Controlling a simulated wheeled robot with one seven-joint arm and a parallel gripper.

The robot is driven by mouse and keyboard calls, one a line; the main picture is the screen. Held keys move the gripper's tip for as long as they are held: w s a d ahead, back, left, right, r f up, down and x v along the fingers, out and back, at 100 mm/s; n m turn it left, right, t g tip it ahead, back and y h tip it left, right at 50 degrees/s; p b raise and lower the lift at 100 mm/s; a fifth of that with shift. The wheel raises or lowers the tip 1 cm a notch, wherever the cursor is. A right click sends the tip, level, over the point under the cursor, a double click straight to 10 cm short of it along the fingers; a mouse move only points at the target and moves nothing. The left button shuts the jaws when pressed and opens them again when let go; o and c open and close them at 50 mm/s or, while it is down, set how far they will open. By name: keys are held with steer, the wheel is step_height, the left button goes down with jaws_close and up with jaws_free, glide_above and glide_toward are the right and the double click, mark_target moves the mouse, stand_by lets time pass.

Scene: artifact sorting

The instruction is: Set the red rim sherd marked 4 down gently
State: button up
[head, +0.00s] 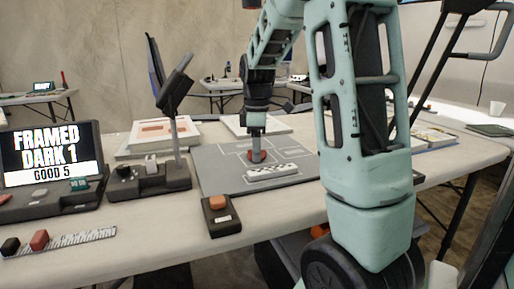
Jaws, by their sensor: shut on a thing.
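My gripper (257,152) points straight down over a grey marked board (217,177) on the table. It is shut on a small reddish piece, the red rim sherd (258,156), of which only a little shows below the fingers. The number on it is too small to read. The sherd is close above or at the board, behind a white block with dark marks (272,171). I cannot tell whether it touches the board.
A screen (52,153) reading "FRAMED DARK 1, GOOD 5" stands at the left. A box with an orange button (220,215) sits at the front edge. A ruler (75,241) lies beside dark and red blocks. A device with a tilted screen (150,178) stands left of the board.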

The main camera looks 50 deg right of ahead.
steer(key=o, duration=1)
steer(key=shift+c, duration=0.2)
steer(key=shift+r, duration=0.1)
step_height(320, 180, up, 8)
steer(key=p, duration=0.3)
steer(key=shift+f, duration=0.2)
steer(key=shift+a, duration=0.1)
